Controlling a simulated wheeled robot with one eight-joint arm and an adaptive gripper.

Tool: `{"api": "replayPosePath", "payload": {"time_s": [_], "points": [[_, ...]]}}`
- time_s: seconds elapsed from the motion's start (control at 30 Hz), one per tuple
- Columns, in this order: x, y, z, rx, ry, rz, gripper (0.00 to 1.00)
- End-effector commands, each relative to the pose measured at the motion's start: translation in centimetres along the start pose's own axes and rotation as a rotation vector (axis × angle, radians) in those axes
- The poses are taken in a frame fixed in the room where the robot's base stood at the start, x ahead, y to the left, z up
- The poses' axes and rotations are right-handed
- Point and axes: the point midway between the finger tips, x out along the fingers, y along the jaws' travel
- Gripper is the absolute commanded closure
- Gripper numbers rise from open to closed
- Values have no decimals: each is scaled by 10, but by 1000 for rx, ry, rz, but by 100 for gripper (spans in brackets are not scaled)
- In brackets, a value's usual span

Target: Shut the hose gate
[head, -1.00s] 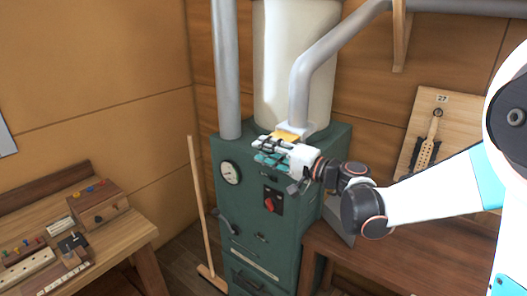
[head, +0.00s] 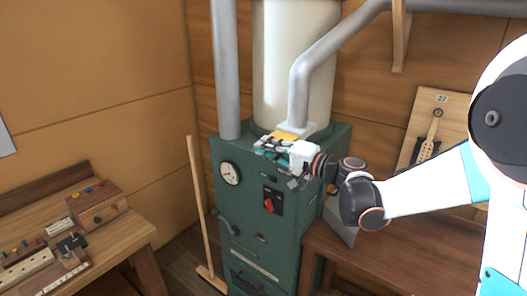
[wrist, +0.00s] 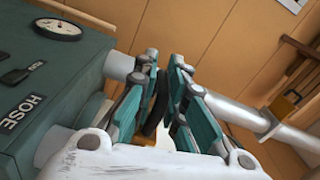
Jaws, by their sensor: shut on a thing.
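The green cabinet (head: 243,190) stands in the corner, and a dark HOSE label (wrist: 20,113) shows on it in the wrist view. My gripper (head: 268,147) is at the cabinet's top front edge, just in front of a yellow piece (head: 284,136) at the foot of the bent grey pipe (head: 300,95). In the wrist view my gripper (wrist: 163,88) has its teal fingers closed around a dark curved piece (wrist: 154,108). I cannot tell for sure that this piece belongs to the hose gate. My fingers hide much of it, and the gate's position is unclear.
A round gauge (head: 230,173) and a red switch (head: 270,205) are on the cabinet front. A wooden-handled broom (head: 200,220) leans at its left. A workbench (head: 110,230) stands left, and a wooden bench (head: 390,255) is close on the right.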

Motion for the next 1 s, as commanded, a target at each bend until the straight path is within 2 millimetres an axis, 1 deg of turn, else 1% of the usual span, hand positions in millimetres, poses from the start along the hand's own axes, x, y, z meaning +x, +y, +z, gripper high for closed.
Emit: {"api": "replayPosePath", "payload": {"time_s": [0.03, 0.1, 0.2, 0.27, 0.53, 0.57, 0.6, 0.63, 0.9, 1.0], "points": [[1, 0, -13, 2, 4, -6, 100], [1, 3, -30, 2, 6, -6, 100], [1, 6, -48, 2, 4, -7, 100], [1, 7, -54, 2, 4, -7, 100], [1, 6, -57, 2, 7, -7, 100], [1, 6, -57, 2, 7, -7, 84], [1, 6, -57, 1, 8, -6, 75], [1, 6, -57, 2, 8, -6, 70], [0, 8, -55, 1, 4, -4, 70], [-3, 8, -55, 1, 3, -4, 70]]}}
